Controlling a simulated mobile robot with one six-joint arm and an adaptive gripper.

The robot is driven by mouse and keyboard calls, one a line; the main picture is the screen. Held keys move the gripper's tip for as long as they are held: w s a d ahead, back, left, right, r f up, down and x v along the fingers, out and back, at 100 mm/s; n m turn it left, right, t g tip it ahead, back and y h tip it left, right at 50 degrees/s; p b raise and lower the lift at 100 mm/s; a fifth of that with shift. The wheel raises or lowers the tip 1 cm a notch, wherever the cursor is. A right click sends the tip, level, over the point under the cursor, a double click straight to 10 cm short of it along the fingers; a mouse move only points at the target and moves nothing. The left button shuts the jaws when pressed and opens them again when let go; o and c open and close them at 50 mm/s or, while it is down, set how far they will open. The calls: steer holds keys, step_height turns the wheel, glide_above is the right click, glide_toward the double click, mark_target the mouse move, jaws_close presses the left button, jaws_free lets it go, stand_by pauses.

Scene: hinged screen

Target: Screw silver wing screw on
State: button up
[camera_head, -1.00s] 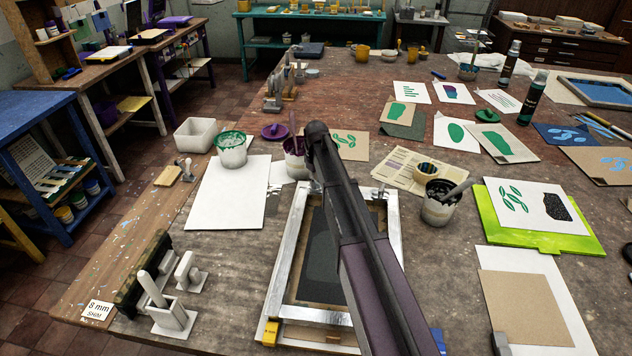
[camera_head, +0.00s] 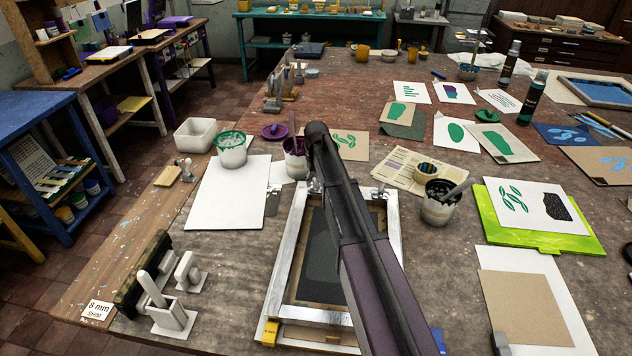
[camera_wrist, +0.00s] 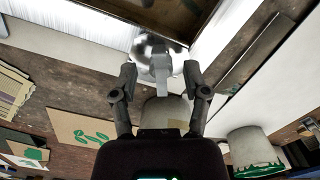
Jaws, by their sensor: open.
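The silver wing screw (camera_wrist: 161,66) shows in the wrist view at the corner of the screen's pale metal frame, with a round shiny base and an upright wing. My gripper (camera_wrist: 159,72) is open, one finger on each side of the wing, with visible gaps. Whether the fingertips are level with the wing I cannot tell. In the head view the hinged screen (camera_head: 283,262) lies on the table, and my arm crosses it and hides most of the gripper. A second silver fitting (camera_head: 379,191) is at the screen's far right corner.
A purple ink pot (camera_head: 295,160) and a green ink pot (camera_head: 231,150) stand just beyond the screen. A dark ink pot (camera_head: 439,203) stands to its right. White paper (camera_head: 226,200) lies to the left, near grey stands (camera_head: 172,315).

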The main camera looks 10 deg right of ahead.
steer(key=shift+r, duration=0.1)
step_height(320, 180, up, 3)
steer(key=p, duration=0.3)
steer(key=shift+r+p, duration=0.2)
steer(key=shift+p, duration=0.15)
steer(key=shift+c, duration=1)
steer(key=s+d+m, duration=0.1)
steer(key=s, duration=2.8)
steer(key=shift+m, duration=0.3)
